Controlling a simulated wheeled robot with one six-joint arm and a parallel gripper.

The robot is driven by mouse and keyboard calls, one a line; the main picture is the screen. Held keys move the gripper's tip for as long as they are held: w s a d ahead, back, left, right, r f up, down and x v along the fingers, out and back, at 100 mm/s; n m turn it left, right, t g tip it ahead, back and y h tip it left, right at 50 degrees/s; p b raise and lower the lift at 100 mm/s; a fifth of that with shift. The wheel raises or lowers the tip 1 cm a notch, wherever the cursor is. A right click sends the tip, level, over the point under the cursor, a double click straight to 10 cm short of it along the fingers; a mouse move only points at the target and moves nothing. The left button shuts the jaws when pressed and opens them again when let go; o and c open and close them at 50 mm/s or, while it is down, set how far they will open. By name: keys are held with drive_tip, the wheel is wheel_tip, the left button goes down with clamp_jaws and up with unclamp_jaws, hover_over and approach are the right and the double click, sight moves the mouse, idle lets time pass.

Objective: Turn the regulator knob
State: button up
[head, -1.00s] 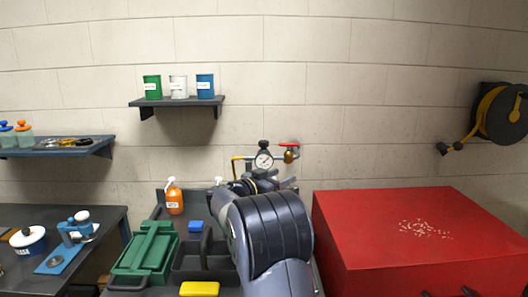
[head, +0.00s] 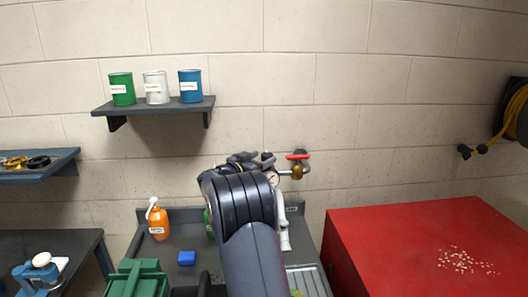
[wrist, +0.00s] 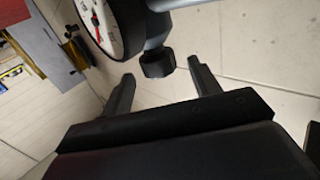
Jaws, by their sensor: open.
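The regulator's round white gauge (wrist: 108,22) with a red needle fills the upper left of the wrist view. Beside it is a dark, faceted regulator knob (wrist: 157,62) on a grey body. My gripper (wrist: 162,86) is open and empty, one fingertip on either side of the knob in the picture. The knob shows just beyond the gap, and I see no contact. In the head view, my arm hides most of the regulator. Only part of its gauge (head: 273,178) shows, left of a brass valve (head: 297,172) with a red handle (head: 298,156).
A red cabinet (head: 400,235) stands at right. A wall shelf (head: 155,108) with three cans hangs upper left.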

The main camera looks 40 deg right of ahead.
drive_tip(key=shift+x, duration=1)
drive_tip(key=c, duration=1)
drive_tip(key=t+b, duration=0.1)
drive_tip(key=b, duration=0.3)
drive_tip(key=shift+f+n, duration=0.3)
drive_tip(key=shift+f, duration=0.1)
